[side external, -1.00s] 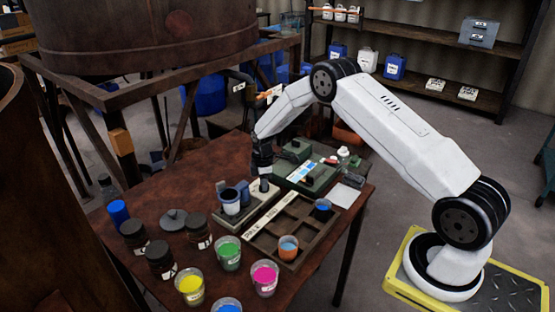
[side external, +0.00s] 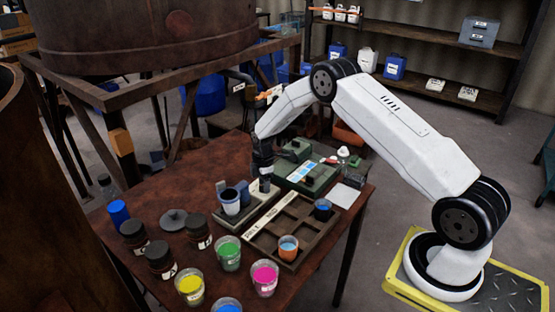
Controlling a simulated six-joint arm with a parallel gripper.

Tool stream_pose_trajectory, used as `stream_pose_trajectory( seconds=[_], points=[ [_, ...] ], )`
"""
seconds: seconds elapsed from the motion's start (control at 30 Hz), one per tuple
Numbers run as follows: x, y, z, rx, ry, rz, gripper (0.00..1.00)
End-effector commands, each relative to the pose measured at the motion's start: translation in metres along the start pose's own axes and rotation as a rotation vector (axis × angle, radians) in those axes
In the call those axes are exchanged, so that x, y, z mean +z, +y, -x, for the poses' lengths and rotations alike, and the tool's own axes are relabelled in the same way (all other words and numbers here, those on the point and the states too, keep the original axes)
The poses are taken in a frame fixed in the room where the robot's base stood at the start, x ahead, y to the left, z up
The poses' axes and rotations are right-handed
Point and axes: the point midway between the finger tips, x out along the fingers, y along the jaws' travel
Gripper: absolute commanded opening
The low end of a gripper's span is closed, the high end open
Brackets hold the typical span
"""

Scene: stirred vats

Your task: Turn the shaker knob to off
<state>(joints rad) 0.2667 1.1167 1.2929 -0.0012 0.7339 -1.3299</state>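The shaker (side external: 247,212) is a low unit on the table with a pale, lettered front strip. A pale cup with a dark rim (side external: 230,203) stands on its left part. A small dark knob (side external: 264,186) shows at its back right. My gripper (side external: 263,172) points down just above the knob, at the far side of the cup. The fingers are dark and small, so I cannot tell whether they touch the knob or how far apart they are. The knob's pointer and any off mark are too small to read.
A compartment tray (side external: 283,232) with an orange-blue cup (side external: 288,247) lies right of the shaker. A green device (side external: 305,172) stands behind. Dark jars (side external: 160,258) and open paint cups, such as the green one (side external: 228,253), crowd the front left. A white sheet (side external: 344,194) lies at right.

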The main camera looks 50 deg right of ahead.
Motion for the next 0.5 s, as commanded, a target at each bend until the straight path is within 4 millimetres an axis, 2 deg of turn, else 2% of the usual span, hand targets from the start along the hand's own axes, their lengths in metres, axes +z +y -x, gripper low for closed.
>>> stream_pose_trajectory(
  seconds=[0.3, 0.5],
  points=[
    [-0.001, 0.001, 0.002, 0.002, 0.001, -0.001, 0.53],
    [-0.001, 0.001, 0.014, 0.003, 0.001, -0.002, 0.53]
  ],
)
